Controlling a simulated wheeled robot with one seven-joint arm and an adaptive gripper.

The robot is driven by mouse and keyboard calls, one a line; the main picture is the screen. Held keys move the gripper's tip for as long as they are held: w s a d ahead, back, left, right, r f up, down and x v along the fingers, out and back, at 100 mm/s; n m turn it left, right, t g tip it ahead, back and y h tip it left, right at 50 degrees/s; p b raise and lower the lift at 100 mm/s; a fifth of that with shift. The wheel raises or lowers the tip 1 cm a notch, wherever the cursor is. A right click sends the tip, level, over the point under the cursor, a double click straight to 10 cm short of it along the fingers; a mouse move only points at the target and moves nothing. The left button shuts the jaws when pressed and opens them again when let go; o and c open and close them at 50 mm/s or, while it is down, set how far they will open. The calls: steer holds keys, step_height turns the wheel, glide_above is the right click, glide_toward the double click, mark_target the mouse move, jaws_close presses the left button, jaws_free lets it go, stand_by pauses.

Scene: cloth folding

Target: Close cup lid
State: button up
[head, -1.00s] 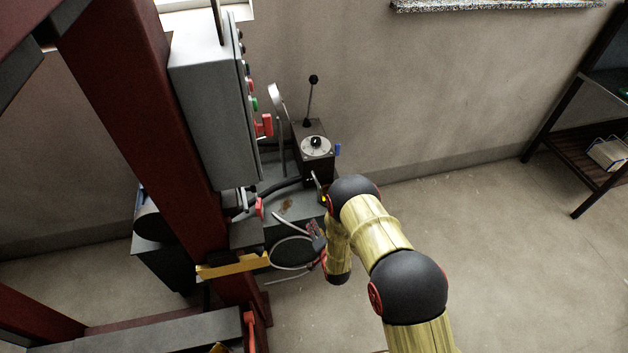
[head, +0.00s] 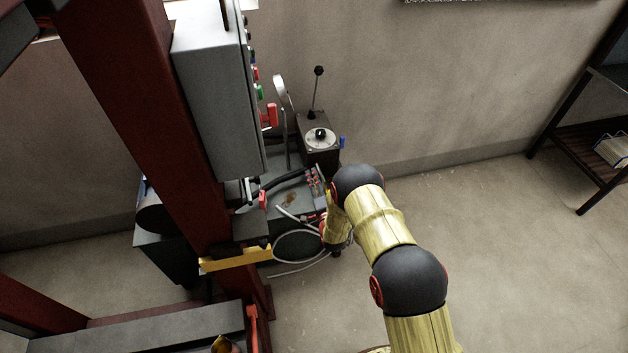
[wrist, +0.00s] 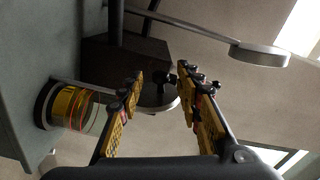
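My gripper (wrist: 161,80) is open in the wrist view, its two gold fingers apart with nothing held between them. A clear cup (wrist: 78,107) with an amber band and a red line shows left of the fingers, seated in a metal ring against the grey machine surface. It lies apart from the left finger. I cannot make out a lid on it for certain. In the head view my gripper (head: 316,183) is small and partly hidden by my arm, beside the machine top; the cup cannot be picked out there.
A dark box (head: 319,148) with a round dial and a lever stands behind. A grey disc on a long rod shows in the wrist view (wrist: 260,54). A grey control cabinet (head: 208,95) and a red post (head: 140,110) stand at left.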

steer(key=shift+w+a, duration=0.1)
steer(key=shift+w, duration=0.2)
steer(key=shift+c, duration=0.4)
steer(key=c, duration=0.8)
jaws_close()
